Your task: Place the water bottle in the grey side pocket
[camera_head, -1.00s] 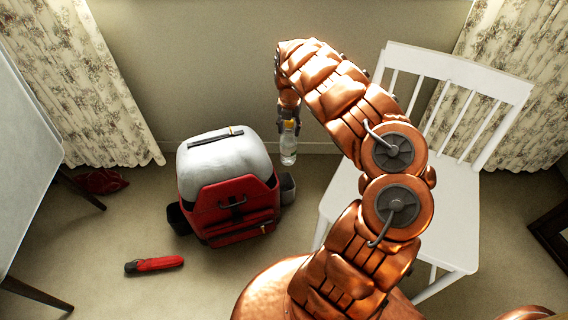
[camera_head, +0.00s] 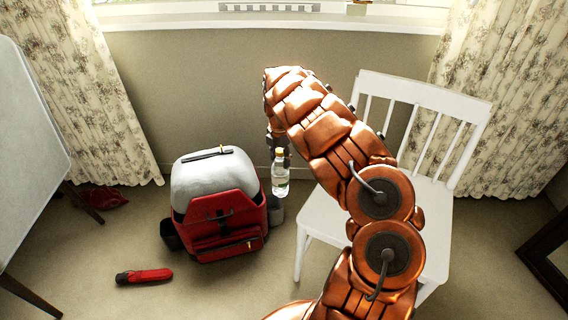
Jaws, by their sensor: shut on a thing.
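The water bottle (camera_head: 280,178) is clear with a yellow cap and a pale label. It hangs upright in my gripper (camera_head: 279,150), which is shut on it near the cap. The backpack (camera_head: 222,195) is red with a light grey top and stands on the floor. Its grey side pocket (camera_head: 275,211) shows on its right side. The bottle is above this pocket in the picture, its base close to the pocket's upper edge. I cannot tell whether they touch. My fingers are small and partly hidden by the bottle and my arm.
A white chair (camera_head: 330,212) stands right of the backpack. A dark red item (camera_head: 108,199) lies by the left curtain. A white table (camera_head: 30,130) is at left. Floor before the backpack is clear.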

